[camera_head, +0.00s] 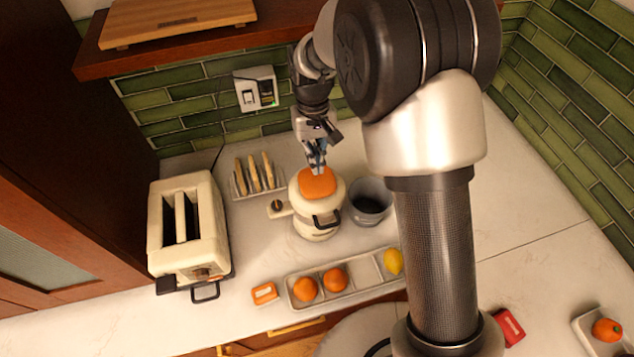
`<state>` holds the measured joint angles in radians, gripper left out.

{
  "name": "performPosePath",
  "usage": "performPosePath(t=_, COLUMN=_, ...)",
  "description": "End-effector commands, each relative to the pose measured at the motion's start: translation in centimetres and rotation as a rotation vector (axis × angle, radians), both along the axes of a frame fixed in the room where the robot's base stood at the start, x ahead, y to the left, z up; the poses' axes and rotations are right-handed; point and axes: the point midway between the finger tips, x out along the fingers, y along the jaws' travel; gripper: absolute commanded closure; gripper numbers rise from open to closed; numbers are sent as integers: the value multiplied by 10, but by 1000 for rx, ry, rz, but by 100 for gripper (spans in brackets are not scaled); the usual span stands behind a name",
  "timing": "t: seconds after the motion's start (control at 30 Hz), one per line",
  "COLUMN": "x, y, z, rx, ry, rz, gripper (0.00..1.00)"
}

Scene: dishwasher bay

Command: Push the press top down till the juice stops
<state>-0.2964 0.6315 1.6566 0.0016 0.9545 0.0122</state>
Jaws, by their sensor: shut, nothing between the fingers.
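The juice press (315,221) is a cream-coloured appliance with a dark handle, standing upright on the counter. Its orange top (317,184) faces up. My gripper (318,168) is shut and empty, pointing down with its fingertips at the orange top's far edge. I cannot tell whether the fingertips touch it or are just above. A grey cup (370,201) stands right of the press. Any juice flow and the inside of the press are not visible.
A cream toaster (205,245) stands left. A toast rack (258,178) stands behind the press on the left. A tray (350,291) with two oranges and a lemon lies in front. A wall socket (256,89) is behind.

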Motion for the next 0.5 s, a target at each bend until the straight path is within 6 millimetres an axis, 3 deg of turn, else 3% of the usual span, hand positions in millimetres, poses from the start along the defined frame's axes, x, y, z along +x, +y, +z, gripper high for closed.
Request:
performPosePath(t=0.03, x=-1, y=0, z=-12, rx=0, ry=1, rz=0, gripper=100)
performPosePath(t=0.2, x=-2, y=-1, z=-27, rx=0, ry=-1, rz=0, gripper=100)
performPosePath(t=0.5, x=-3, y=-1, z=-29, rx=0, ry=-1, rz=0, gripper=100)
